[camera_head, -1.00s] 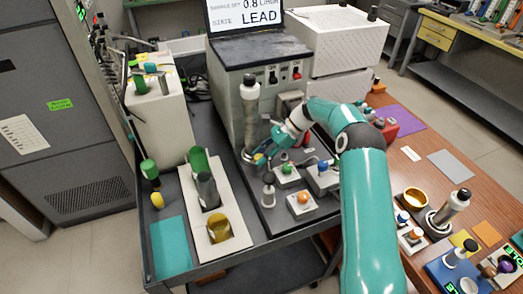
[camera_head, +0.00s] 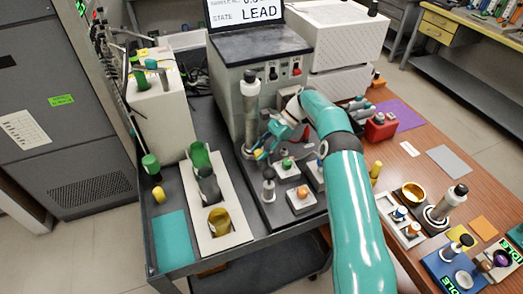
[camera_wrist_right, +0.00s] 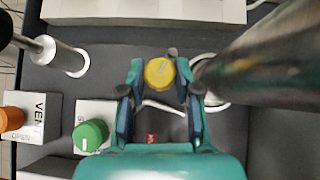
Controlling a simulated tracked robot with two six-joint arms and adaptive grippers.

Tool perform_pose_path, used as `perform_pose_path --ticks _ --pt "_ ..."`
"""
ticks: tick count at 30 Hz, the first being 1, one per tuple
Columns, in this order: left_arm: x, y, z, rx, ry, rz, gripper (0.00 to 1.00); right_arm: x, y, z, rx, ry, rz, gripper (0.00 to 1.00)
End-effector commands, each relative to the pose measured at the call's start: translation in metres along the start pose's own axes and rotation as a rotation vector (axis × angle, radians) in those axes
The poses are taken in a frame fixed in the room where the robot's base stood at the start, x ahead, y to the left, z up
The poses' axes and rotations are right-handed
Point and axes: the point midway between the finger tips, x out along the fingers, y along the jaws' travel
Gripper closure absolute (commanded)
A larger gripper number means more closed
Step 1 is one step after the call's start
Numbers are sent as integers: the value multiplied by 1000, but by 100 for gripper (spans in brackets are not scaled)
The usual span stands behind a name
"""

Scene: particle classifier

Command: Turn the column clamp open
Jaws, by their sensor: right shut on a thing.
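My right gripper (camera_head: 263,148) is at the foot of the tall grey column (camera_head: 250,108) on the bench instrument. In the right wrist view its two fingers (camera_wrist_right: 160,92) are closed on either side of a round yellow knob (camera_wrist_right: 159,72) with a pale line on its top. The knob sits right beside the column, which shows as a large blurred dark cylinder (camera_wrist_right: 275,62) at the right. I take this knob as the column clamp. In the head view the fingers mostly hide it. My left gripper is not in view.
A green knob (camera_wrist_right: 90,135) and an orange VENT knob (camera_wrist_right: 12,118) stand close to my right gripper. A small plunger-like post (camera_head: 268,185) is in front. A white rack (camera_head: 220,242) with cylinders lies to the left, and a teal mat (camera_head: 173,240) beside it.

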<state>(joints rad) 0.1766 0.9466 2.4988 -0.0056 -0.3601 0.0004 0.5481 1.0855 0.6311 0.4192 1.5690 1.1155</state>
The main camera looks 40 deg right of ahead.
Motion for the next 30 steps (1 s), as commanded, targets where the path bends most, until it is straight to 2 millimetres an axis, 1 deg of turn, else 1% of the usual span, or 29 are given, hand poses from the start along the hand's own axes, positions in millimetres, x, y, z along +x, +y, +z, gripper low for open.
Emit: perform_pose_path --ticks 1,5,6,20,30 --pt "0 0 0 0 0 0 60 -2 -1 -1 -1 4 -5 66" --pt "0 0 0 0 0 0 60 -1 -1 -1 0 3 -5 44" --pt "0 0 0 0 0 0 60 -1 0 0 0 3 -4 42" --pt "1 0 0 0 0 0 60 0 0 0 14 0 -16 42" --pt "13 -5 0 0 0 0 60 0 2 -1 119 1 -122 42"
